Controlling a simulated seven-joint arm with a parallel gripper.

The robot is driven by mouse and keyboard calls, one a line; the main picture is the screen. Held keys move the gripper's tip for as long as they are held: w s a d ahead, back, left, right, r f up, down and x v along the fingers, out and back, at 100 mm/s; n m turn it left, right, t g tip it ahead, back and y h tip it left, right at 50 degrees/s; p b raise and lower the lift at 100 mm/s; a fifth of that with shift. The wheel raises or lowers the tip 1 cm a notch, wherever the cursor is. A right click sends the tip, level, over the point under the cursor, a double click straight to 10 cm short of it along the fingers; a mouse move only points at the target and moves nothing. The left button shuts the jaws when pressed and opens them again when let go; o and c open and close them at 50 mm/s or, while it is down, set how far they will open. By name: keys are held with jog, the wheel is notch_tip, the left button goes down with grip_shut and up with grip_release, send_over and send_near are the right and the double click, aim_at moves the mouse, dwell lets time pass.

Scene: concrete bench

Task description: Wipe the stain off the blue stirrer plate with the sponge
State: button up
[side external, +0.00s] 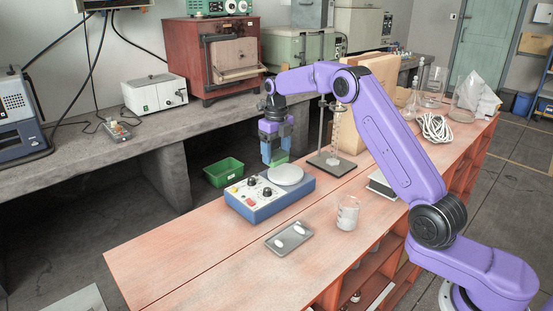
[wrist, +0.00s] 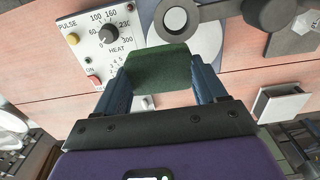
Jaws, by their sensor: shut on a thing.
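The blue stirrer plate (side external: 262,207) stands on the wooden bench, with knobs on its front panel and a round pale top (side external: 286,175). Its panel (wrist: 105,40) shows at the upper left of the wrist view. My gripper (side external: 275,155) is shut on a green sponge (side external: 280,160), just above the far edge of the round top in the side view. The sponge (wrist: 160,68) sits between both fingers in the wrist view. I cannot tell whether it touches the plate. I cannot make out a stain; the sponge and gripper hide part of the plate.
A retort stand (side external: 333,162) with glassware is close behind the plate. A beaker (side external: 347,213) and a grey tray (side external: 289,239) with small white pieces lie in front. A white-topped block (side external: 383,186) is to the right. The bench's left end is clear.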

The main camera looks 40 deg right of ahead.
jog(key=shift+r, duration=1.5)
